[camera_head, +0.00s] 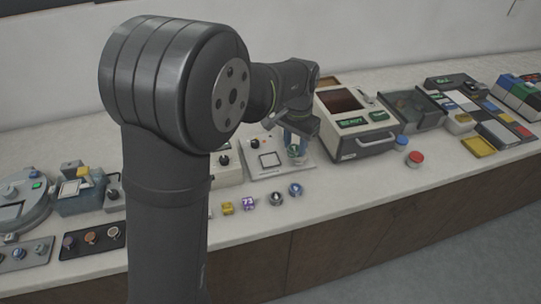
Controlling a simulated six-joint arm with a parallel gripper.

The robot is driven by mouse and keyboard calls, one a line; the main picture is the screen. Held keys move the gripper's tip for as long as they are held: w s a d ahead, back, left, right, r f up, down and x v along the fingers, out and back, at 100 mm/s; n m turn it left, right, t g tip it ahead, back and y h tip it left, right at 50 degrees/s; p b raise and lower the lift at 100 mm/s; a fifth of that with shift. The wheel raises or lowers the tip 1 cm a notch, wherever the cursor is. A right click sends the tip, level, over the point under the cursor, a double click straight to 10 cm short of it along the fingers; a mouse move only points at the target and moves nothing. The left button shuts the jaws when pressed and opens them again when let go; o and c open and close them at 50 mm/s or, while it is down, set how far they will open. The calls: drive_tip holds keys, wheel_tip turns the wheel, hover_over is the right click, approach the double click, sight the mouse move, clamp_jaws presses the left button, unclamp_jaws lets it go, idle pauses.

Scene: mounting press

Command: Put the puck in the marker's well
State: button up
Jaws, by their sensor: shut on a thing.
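My gripper (295,145) hangs over the right side of a low pale unit (257,172) with a square panel, in the middle of the counter. Its bluish fingers are shut on a small roundish, greenish-grey piece (294,150), seemingly the puck. The fingers cover much of it. I cannot tell whether the piece touches the unit, and no well shows clearly beneath it. The low unit may be the marker; its label is too small to read.
A machine with a green lit label (352,122) stands right, near a red-topped cylinder (415,158). My arm hides part of the counter.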

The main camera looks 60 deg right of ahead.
hover_over(270, 160)
wheel_tip(270, 160, down, 6)
drive_tip(key=shift+s+r, duration=0.1)
drive_tip(key=shift+r, duration=0.05)
drive_tip(key=shift+f, duration=2.05)
drive_tip(key=shift+f, duration=0.15)
drive_tip(key=o, duration=1)
wheel_tip(270, 160, up, 12)
drive_tip(key=shift+r, duration=0.2)
